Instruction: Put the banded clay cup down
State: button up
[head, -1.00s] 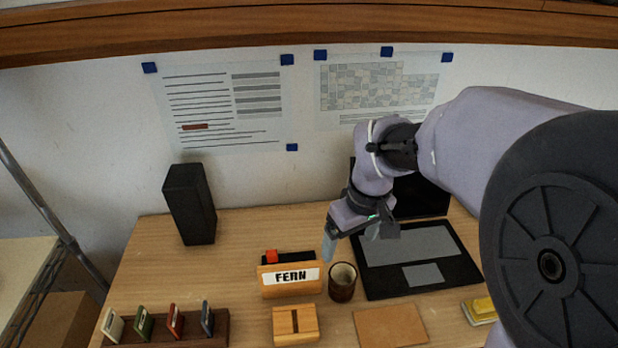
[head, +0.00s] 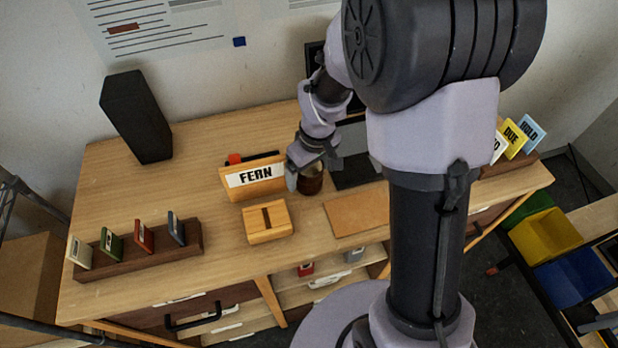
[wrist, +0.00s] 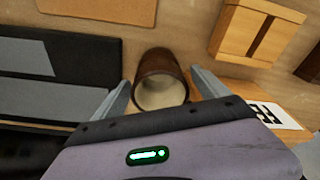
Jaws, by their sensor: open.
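The brown clay cup (head: 313,182) stands upright on the wooden desk, right of the FERN name block. In the wrist view the cup (wrist: 160,72) shows its dark brown side and pale inside; it looks empty, and I cannot make out a band clearly. My gripper (wrist: 160,84) is open, with one finger on each side of the cup and a visible gap at both sides. In the head view my gripper (head: 297,172) is low beside the cup and hides part of it.
The FERN block (head: 252,177) is close on the left. A slotted wooden block (head: 267,222) and a tan mat (head: 356,210) lie in front. The laptop (head: 355,172) is to the right, partly behind my arm. A card rack (head: 140,262) and black speaker (head: 136,115) stand farther left.

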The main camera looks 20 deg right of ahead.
jog(key=shift+c, duration=0.5)
grip_shut()
